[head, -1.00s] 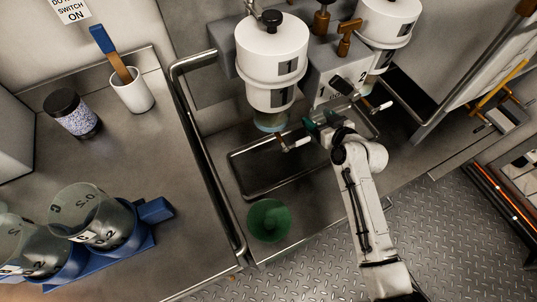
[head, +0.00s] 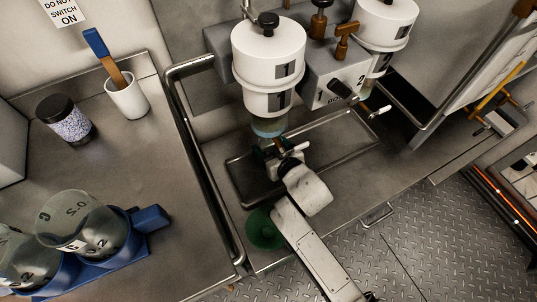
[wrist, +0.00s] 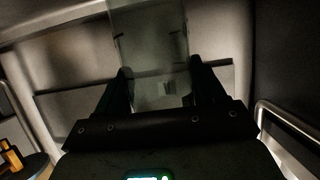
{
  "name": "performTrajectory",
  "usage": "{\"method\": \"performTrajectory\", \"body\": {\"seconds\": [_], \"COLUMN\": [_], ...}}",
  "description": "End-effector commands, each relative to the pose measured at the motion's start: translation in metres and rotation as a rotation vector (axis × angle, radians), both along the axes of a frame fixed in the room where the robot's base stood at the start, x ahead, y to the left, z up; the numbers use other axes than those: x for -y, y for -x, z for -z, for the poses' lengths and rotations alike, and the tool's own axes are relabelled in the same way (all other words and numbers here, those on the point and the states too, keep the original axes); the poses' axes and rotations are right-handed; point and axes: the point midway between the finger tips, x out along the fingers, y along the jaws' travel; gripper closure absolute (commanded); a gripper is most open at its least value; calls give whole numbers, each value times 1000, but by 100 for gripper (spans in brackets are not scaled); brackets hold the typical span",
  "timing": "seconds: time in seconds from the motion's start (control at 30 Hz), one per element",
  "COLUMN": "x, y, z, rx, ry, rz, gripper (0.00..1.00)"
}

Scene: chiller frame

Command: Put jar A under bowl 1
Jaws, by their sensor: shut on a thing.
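Bowl 1 (head: 268,55) is the white, black-knobbed container marked 1, with a clear lower part, at the top middle of the head view. My gripper (head: 277,150) is low in front of it, just below its clear lower part. In the wrist view my gripper (wrist: 160,88) is shut on a clear, straight-sided vessel (wrist: 150,45), which stands between the two dark fingers. No letter on it can be read, so I cannot tell that it is jar A. In the head view I cannot make it out apart from the gripper and bowl.
A metal drip tray (head: 345,155) lies below the bowls. Bowl 2 (head: 382,22) is to the right. A green cup (head: 264,232) stands beside my arm. Clear jars (head: 82,225) sit in a blue holder (head: 150,218) at left. A metal rail (head: 208,165) edges the left counter.

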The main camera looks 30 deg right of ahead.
Motion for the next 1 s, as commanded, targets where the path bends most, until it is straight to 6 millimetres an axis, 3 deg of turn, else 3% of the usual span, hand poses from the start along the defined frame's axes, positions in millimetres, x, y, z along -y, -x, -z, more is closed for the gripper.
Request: {"method": "performTrajectory", "body": {"seconds": [0.07,0.27,0.67,0.7,0.93,1.0], "x": [-7,-6,-6,-6,-6,-6], "y": [0,0,0,0,0,0], "z": [2,34,39,38,37,37], "rx": [1,-1,1,1,1,1], "ry": [1,2,1,1,1,1], "rz": [-1,1,1,1,1,1], "gripper": [66,66,66,29,7,6]}}
